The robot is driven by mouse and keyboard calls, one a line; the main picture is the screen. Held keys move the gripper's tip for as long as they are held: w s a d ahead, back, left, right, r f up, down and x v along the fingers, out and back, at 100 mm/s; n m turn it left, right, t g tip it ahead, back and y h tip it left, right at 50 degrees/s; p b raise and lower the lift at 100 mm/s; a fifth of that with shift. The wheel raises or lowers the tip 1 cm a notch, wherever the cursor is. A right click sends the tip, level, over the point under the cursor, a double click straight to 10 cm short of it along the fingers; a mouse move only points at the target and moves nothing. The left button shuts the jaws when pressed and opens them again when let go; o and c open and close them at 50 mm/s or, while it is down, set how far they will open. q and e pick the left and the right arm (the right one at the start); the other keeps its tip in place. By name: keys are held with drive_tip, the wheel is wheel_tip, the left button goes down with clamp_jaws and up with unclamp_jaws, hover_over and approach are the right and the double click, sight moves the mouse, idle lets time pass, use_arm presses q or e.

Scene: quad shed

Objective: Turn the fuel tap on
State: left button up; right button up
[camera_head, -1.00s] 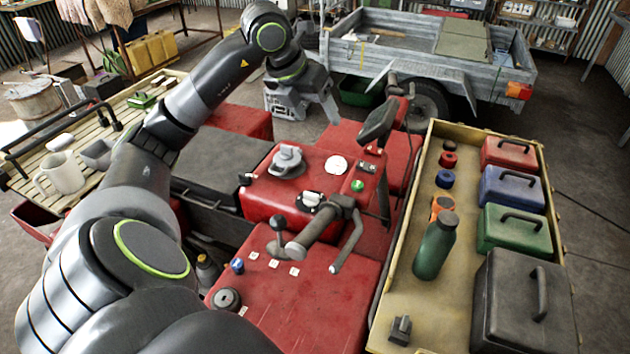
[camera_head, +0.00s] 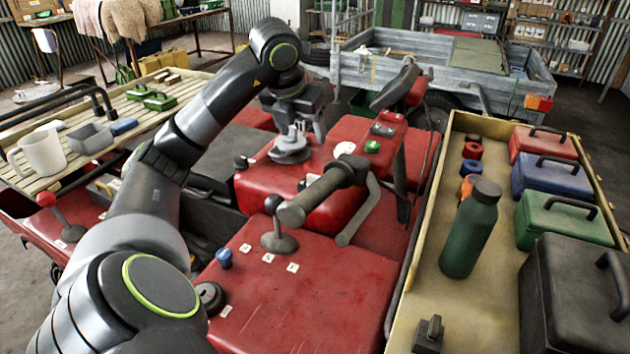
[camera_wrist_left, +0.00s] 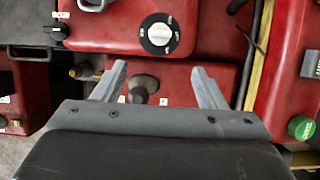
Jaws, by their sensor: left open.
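The fuel tap (camera_wrist_left: 158,35) shows in the left wrist view as a round black-rimmed dial with a white face, on a red panel beyond my fingertips. Small marks surround it, too small to read surely. In the head view what seems to be the tap (camera_head: 311,178) is a small black-and-white fitting on the red tank, partly hidden behind the handlebar. My left gripper (camera_head: 297,122) hangs over the tank by the grey filler cap (camera_head: 290,150). In the wrist view its two fingers (camera_wrist_left: 158,82) are apart, with nothing held and the dial clear of them. My right gripper is out of view.
The black handlebar (camera_head: 325,190) and a gear lever (camera_head: 276,235) stand near the tap. A green button (camera_head: 372,147) is to the right. A tan tray (camera_head: 400,325) with a green bottle (camera_head: 470,230) and toolboxes lies at right; a slatted rack (camera_head: 30,180) is at left.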

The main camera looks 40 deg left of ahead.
sight(315, 177)
use_arm(q)
drive_tip(key=p+x, duration=0.1)
drive_tip(key=x, duration=1.5)
drive_tip(key=shift+f, duration=0.4)
drive_tip(key=c, duration=1)
